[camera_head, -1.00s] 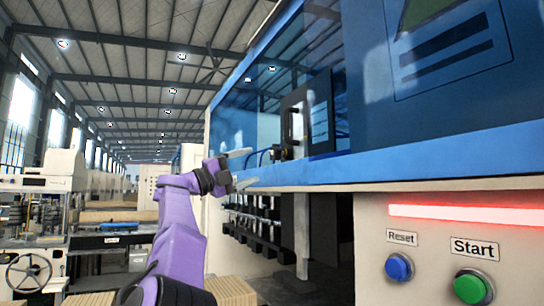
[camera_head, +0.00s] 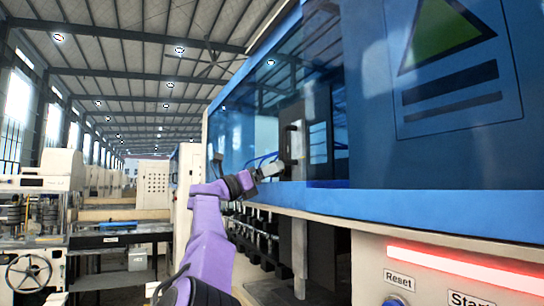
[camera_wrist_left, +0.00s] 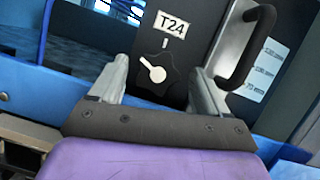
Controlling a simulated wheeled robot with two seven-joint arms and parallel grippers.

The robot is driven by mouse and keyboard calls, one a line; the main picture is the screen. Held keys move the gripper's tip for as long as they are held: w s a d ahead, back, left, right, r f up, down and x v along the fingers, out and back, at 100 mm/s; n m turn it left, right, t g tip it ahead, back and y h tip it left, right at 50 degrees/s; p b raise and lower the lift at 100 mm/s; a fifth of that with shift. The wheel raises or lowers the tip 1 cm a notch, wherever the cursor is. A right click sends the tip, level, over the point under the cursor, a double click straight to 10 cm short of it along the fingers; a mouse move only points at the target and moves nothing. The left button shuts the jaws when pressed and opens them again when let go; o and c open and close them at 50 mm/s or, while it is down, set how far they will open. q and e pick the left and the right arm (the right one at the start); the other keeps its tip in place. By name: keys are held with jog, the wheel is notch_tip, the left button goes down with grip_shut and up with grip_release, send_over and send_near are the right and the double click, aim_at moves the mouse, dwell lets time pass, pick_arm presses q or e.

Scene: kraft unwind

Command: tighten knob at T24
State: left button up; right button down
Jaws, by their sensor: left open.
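The T24 knob (camera_wrist_left: 154,74) is black and lobed with a pale pointer on its face. It sits on a dark panel under the white T24 label (camera_wrist_left: 171,24) in the left wrist view. My left gripper (camera_wrist_left: 160,80) is open, with one finger to each side of the knob in that view; I cannot tell whether the fingers reach its depth. In the head view my left gripper (camera_head: 270,170) is at the machine's dark panel (camera_head: 291,135), and the knob is hidden or too small to make out. My right gripper is not in view.
A black handle (camera_wrist_left: 252,48) stands out right of the knob, close to the right finger. A blue machine frame (camera_head: 370,203) runs below the panel. The Reset button (camera_head: 395,300) and a red light strip (camera_head: 465,268) are at lower right.

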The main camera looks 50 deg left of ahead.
pick_arm(q)
jog(key=shift+w+r, duration=0.35)
jog(key=shift+w, duration=0.1)
jog(key=shift+w+f, duration=0.1)
jog(key=shift+w, duration=0.05)
jog(key=c, duration=1)
jog(key=shift+f+m+h+b, duration=0.2)
jog(key=shift+m+h+b, duration=0.25)
jog(key=shift+m, duration=0.45)
jog(key=shift+m+h, duration=0.55)
jog(key=shift+m, duration=0.25)
jog(key=m+g+h+p, duration=0.1)
jog(key=m+h, duration=0.1)
jog(key=m, duration=0.2)
jog(key=shift+w+r, duration=0.1)
jog(key=shift+r, duration=0.1)
jog(key=shift+f+m+g, duration=0.1)
jog(key=shift+m+g, duration=0.2)
jog(key=shift+m, duration=0.2)
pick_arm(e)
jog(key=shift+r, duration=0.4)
